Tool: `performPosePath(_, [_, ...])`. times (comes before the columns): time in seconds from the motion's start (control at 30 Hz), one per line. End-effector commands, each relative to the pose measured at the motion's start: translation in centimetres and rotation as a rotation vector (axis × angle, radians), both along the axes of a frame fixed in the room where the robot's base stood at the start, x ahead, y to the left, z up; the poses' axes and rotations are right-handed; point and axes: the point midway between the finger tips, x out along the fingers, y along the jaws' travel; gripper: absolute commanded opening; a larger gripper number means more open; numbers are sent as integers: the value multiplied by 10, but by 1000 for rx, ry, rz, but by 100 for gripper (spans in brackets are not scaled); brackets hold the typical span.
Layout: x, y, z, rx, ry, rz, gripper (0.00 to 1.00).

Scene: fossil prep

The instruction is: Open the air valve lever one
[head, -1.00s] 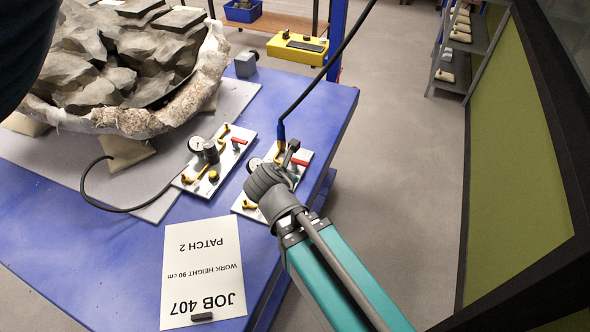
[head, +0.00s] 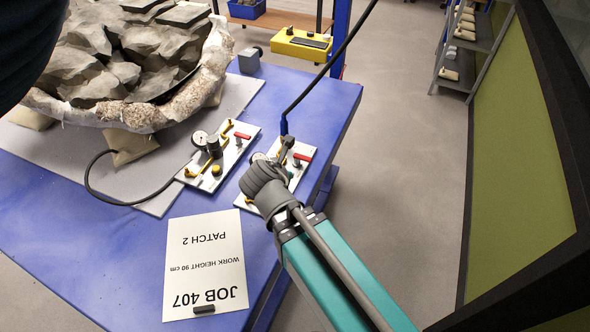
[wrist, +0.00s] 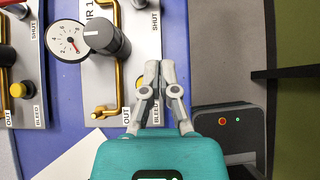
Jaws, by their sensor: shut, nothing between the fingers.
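The air panel marked with a 1 (wrist: 148,35) is a white plate on the blue table. In the head view, my gripper covers much of this right-hand panel (head: 307,153). Its red lever (head: 302,157) shows just right of my gripper (head: 287,143). In the wrist view, the lever itself is out of frame; only its grey hub (wrist: 138,3) shows by a SHUT label. My gripper (wrist: 158,66) is shut and empty, fingertips together over the panel's right edge, below the SHUT label. I cannot tell its height above the plate or any contact.
A similar panel (head: 240,148) with its own red lever (head: 242,136) lies to the left. On panel 1 are a gauge (wrist: 66,40), a dark knob (wrist: 104,36) and a yellow pipe (wrist: 118,75). A dark hose (head: 320,75) rises behind. A rock block and job sheet (head: 205,265) lie leftward.

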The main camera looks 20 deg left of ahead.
Motion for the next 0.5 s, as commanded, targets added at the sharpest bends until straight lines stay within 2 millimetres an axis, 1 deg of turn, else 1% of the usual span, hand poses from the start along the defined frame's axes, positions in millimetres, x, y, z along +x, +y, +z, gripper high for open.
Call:
performPosePath(0.27, [14,0,-16,1,0,-1,0])
performPosePath(0.5, [31,-2,-35,1,1,-2,0])
